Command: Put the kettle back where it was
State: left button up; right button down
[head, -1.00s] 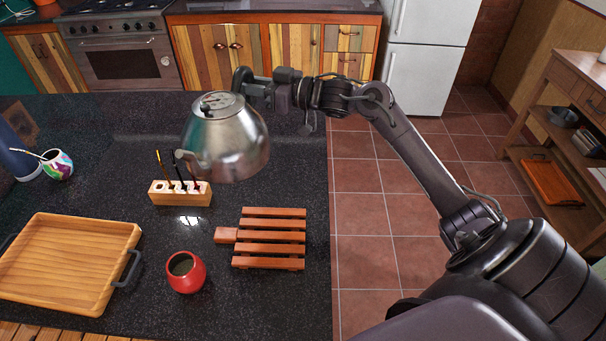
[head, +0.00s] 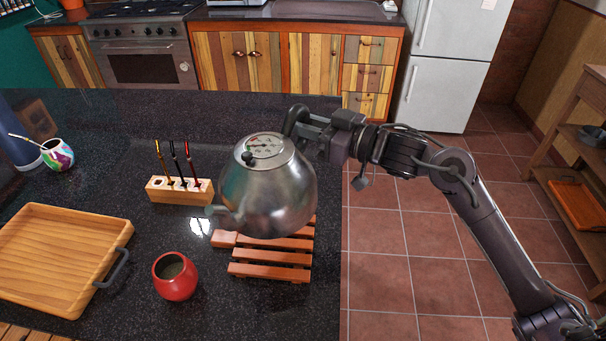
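The steel kettle (head: 268,195) is at the centre of the head view, upright, its spout pointing left. It overlaps the far part of the red-brown slatted wooden trivet (head: 270,271) in the picture. I cannot tell whether it touches the slats or hangs just above them. My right gripper (head: 300,122) is at the kettle's handle on its right side and appears closed around it; the fingertips are partly hidden. My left gripper is not in view.
A red mate cup (head: 175,278) stands left of the trivet. A wooden holder (head: 180,191) with several thin straws stands behind it. A wooden tray (head: 62,262) lies at left, near a colourful cup (head: 57,155). The dark counter (head: 130,118) is bare at the back.

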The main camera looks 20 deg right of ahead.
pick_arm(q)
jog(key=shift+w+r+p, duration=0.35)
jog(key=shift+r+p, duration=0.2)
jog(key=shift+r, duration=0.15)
pick_arm(e)
notch_tip(320, 180, down, 12)
jog(key=shift+r, duration=0.25)
jog(key=shift+f, duration=0.15)
jog(key=c, duration=1.6)
grip_release()
jog(key=shift+f, duration=0.15)
jog(key=shift+o, duration=1.4)
jog(key=shift+s, duration=0.1)
